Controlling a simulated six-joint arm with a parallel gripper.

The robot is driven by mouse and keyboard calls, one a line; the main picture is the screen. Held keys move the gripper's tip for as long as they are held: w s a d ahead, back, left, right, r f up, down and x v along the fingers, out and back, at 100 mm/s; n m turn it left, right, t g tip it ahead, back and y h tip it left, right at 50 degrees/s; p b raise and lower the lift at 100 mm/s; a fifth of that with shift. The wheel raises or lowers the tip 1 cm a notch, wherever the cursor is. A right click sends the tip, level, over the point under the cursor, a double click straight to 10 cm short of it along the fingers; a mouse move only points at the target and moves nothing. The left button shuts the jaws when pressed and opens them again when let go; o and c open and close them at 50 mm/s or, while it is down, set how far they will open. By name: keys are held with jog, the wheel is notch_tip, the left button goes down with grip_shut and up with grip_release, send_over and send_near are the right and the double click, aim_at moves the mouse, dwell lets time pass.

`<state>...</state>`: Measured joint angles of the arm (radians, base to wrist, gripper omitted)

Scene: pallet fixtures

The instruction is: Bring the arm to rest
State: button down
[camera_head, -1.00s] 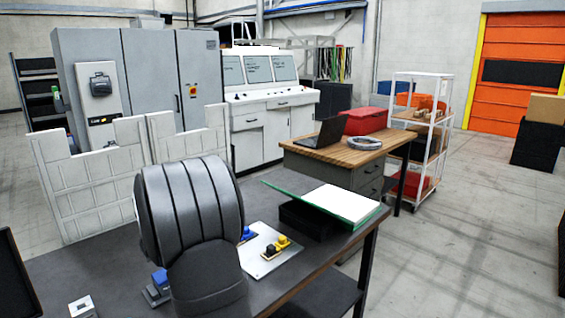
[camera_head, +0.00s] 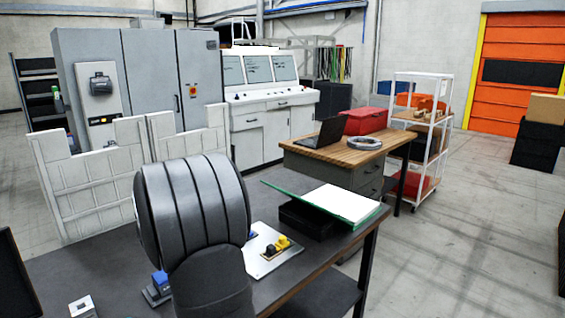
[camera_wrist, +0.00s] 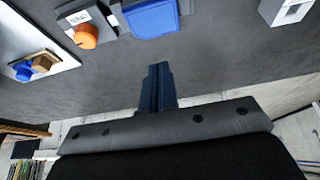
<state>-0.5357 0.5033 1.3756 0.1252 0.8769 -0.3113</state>
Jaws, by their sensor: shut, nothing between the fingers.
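My gripper (camera_wrist: 160,72) shows in the wrist view as two dark blue fingers pressed together, with nothing between them. It is over the dark grey tabletop (camera_wrist: 225,55), apart from the fixtures. In the head view my gripper is hidden behind my own large grey arm links, which stand in front of the table (camera_head: 95,265).
A pale plate (camera_head: 272,258) holds yellow and blue pieces. A blue block (camera_wrist: 152,18) and an orange knob (camera_wrist: 86,37) sit near the gripper. A small white block (camera_head: 82,306) is at front left. A black box (camera_head: 308,220) carries a green-edged board (camera_head: 335,203).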

notch_tip(320, 180, down, 7)
jog(key=shift+r, duration=0.1)
dwell(0.3)
jog(key=shift+r, duration=0.1)
jog(key=r+n, duration=0.1)
jog(key=r, duration=0.2)
jog(key=r+n+g, duration=0.1)
jog(key=r+n, duration=0.1)
jog(key=r, duration=0.1)
jog(key=shift+w, duration=0.2)
jog(key=n, duration=0.1)
jog(key=f+n+g, duration=0.1)
jog(key=n, duration=0.1)
jog(key=shift+w+f+n, duration=0.15)
jog(key=shift+f+n, duration=0.15)
jog(key=n, duration=0.1)
jog(key=f+n+g, duration=0.1)
jog(key=n, duration=0.1)
jog(key=shift+w+f+g, duration=0.1)
jog(key=shift+f+g, duration=0.2)
jog(key=shift+d+f+n+g, duration=0.1)
jog(key=shift+f+n+g, duration=0.25)
jog(key=shift+n, duration=0.7)
jog(key=shift+f+n+g, duration=0.25)
jog(key=shift+f+n, duration=0.05)
jog(key=shift+n, duration=0.75)
